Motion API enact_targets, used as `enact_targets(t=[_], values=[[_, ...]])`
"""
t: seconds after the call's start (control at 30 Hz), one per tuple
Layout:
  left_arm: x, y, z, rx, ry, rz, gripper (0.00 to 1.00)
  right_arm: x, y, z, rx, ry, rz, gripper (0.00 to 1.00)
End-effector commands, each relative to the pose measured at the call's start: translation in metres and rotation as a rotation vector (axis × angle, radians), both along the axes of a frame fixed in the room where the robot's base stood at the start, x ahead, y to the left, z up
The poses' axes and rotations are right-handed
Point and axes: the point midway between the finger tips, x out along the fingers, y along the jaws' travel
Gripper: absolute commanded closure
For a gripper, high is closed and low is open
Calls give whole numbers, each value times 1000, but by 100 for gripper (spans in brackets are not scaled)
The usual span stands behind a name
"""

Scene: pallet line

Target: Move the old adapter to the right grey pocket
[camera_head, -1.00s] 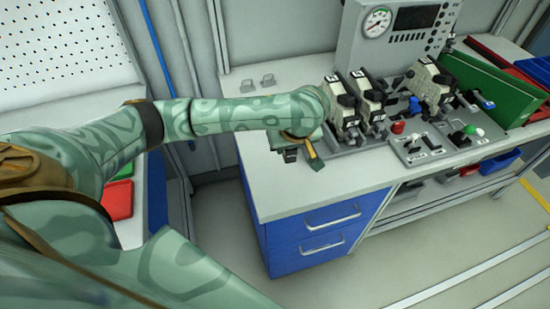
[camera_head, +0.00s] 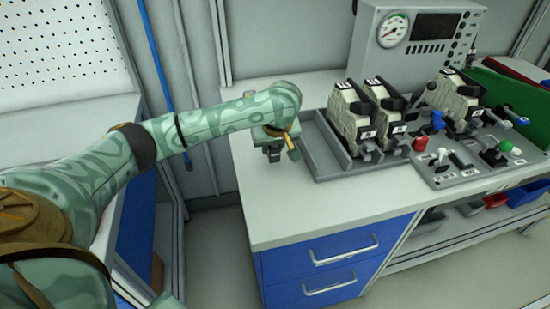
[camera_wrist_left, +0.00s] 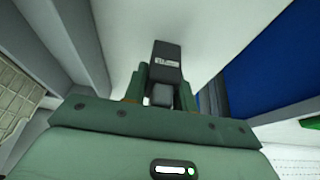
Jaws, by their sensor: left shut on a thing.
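The old adapter appears to be the dark block with a small white label (camera_wrist_left: 167,62) in the left wrist view. My left gripper (camera_wrist_left: 161,92) is shut on it, with a green finger on either side. In the head view my left gripper (camera_head: 274,153) hangs over the left part of the bench, left of a grey rack (camera_head: 318,160). The adapter shows there only as a dark shape at the fingertips. The rack's left end looks empty. I cannot tell which part is the right grey pocket. My right gripper is not in view.
Several beige labelled units (camera_head: 352,115) stand in the rack and to its right. A control panel (camera_head: 460,165) with coloured knobs lies right of them. A gauge box (camera_head: 415,45) stands behind. The front left of the white bench (camera_head: 270,205) is clear, above blue drawers (camera_head: 325,270).

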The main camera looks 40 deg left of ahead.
Motion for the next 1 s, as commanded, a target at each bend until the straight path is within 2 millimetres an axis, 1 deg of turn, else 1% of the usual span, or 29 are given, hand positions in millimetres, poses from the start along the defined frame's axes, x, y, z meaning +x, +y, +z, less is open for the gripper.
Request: enact_targets(t=[0.03, 0.1, 0.3, 0.47, 0.5, 0.57, 0.6, 0.9, 1.0], values=[[0, 0, -21, 1, 9, -2, 100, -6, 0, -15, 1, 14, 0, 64], [0, 0, -29, 1, 8, -3, 100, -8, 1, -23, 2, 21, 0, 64], [-1, -1, -23, 1, 2, -2, 100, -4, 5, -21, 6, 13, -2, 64], [-1, -1, -24, 0, 2, -1, 100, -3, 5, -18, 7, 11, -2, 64], [-1, -1, -25, 1, 1, -1, 70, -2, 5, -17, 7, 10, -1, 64], [-1, -1, -25, 1, 2, -2, 54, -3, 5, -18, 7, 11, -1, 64], [-1, -1, -25, 1, 2, -2, 51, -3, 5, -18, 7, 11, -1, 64], [0, -1, -25, 1, 2, -2, 51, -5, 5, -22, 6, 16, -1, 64], [-4, -4, -8, 1, -1, -4, 51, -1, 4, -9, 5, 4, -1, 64]])
